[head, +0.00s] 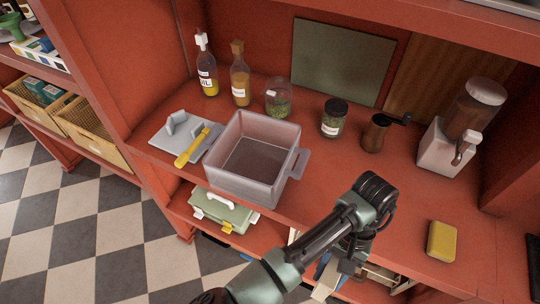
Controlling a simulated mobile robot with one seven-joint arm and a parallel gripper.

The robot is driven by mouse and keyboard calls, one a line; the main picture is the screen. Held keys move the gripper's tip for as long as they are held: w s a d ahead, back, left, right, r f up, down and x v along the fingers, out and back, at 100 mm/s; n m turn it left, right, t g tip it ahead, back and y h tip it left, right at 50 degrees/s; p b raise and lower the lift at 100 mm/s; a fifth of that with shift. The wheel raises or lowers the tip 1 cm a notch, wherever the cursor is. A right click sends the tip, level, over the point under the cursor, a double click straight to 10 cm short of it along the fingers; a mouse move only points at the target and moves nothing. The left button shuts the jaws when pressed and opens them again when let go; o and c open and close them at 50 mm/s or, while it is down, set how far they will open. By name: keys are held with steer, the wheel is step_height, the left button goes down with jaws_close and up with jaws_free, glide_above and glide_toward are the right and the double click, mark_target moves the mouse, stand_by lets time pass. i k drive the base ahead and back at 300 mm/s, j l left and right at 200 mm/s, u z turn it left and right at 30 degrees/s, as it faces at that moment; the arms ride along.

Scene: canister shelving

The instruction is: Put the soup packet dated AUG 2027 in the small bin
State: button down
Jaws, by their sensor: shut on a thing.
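My gripper (338,272) hangs below the wrist at the lower middle of the head view, in front of the shelf below the counter. It is shut on a thin cream and blue thing (326,278), partly hidden by the arm and too small to identify for certain. No date can be read. An open, translucent bin (285,178) with a side handle stands on the red counter, up and left of my gripper. It looks empty; I cannot tell whether it is the small bin.
A grey lid (170,136) and yellow scoop (191,148) lie left of the bin. Bottles, jars, a grinder (375,134) and a dispenser (462,125) stand behind. A yellow sponge (441,241) lies right. A green box (222,211) sits on the lower shelf. The counter's right-middle is clear.

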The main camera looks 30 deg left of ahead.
mark_target(255, 169)
steer(key=l+u, duration=0.15)
steer(key=u, duration=0.9)
